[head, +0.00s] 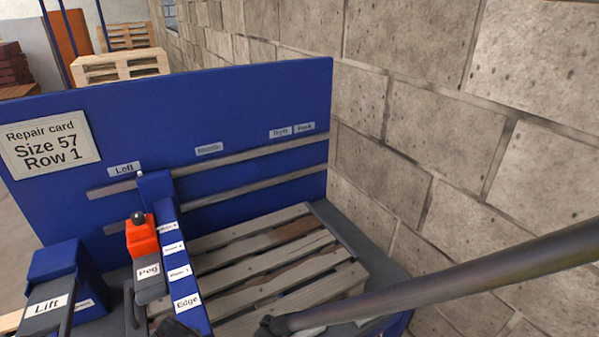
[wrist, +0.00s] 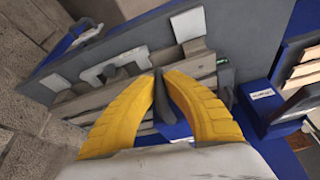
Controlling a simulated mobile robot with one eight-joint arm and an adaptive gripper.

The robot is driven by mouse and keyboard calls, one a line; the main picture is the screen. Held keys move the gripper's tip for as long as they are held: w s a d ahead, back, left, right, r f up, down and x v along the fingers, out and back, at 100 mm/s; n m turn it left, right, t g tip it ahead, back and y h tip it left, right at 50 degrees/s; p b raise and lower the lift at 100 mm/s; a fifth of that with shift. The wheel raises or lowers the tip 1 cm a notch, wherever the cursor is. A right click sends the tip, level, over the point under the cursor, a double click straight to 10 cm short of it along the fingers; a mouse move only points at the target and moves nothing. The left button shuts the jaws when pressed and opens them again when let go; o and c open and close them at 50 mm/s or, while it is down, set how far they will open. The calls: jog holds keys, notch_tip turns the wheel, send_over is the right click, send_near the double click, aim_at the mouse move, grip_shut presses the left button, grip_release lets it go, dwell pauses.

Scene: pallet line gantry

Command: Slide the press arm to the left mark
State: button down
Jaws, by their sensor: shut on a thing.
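The press arm (head: 174,250) is a blue beam reaching out from the blue back panel (head: 235,100), with labels such as "Edge" along its top. Its far end sits on the grey rails (head: 250,187), just under the "Left" mark (head: 124,169). A small pale pointer on that end stands close to the right end of this mark. In the wrist view my gripper (wrist: 162,76) has its yellow fingers closed on a dark upright handle (wrist: 160,100). Blue shows below it; its join to the press arm is hidden. I cannot make out the fingers in the head view.
An orange clamp with a black knob (head: 140,235) sits at the press arm's left side, above a "Peg" label. A "Lift" box (head: 55,275) stands further left. A wooden pallet (head: 280,265) lies right of the arm. A block wall (head: 450,130) bounds the right.

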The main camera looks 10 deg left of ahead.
jog(key=shift+s+a, duration=0.3)
jog(key=shift+a, duration=0.25)
jog(key=c, duration=1.4)
grip_release()
jog(key=shift+a, duration=0.2)
jog(key=shift+d, duration=0.1)
jog(key=v, duration=1.2)
jog(key=shift+w, duration=0.15)
